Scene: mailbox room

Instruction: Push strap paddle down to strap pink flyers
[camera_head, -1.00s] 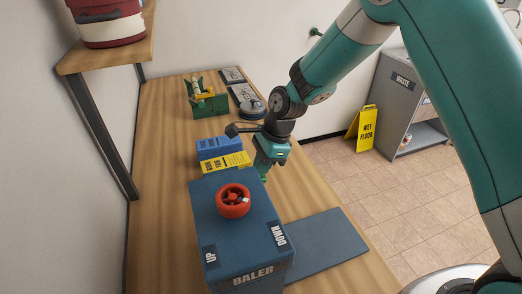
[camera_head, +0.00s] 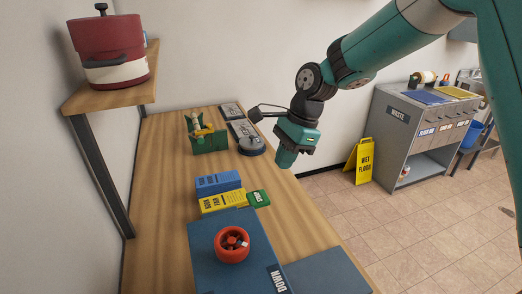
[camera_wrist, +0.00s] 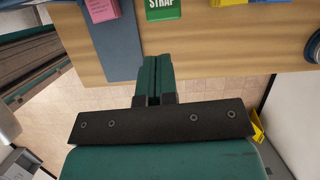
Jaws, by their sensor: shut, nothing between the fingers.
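The strap paddle (camera_head: 258,198) is a small green block on the wooden table, at the right end of the yellow paddle row. In the wrist view, its green face (camera_wrist: 163,8) reads STRAP at the top edge. The pink flyers (camera_wrist: 101,10) show there as a pink block with print, on or above a blue surface left of the paddle. I cannot make them out in the head view. My gripper (camera_head: 287,162) is shut and empty, raised beyond the table's right edge and apart from the paddle. Its closed fingers (camera_wrist: 154,64) point toward the table in the wrist view.
The blue baler (camera_head: 205,262) with a red handwheel (camera_head: 232,244) stands in front, beside a blue panel (camera_head: 326,274). Blue (camera_head: 218,183) and yellow (camera_head: 221,203) blocks sit behind it. A round grey-black device (camera_head: 251,146) lies farther back.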

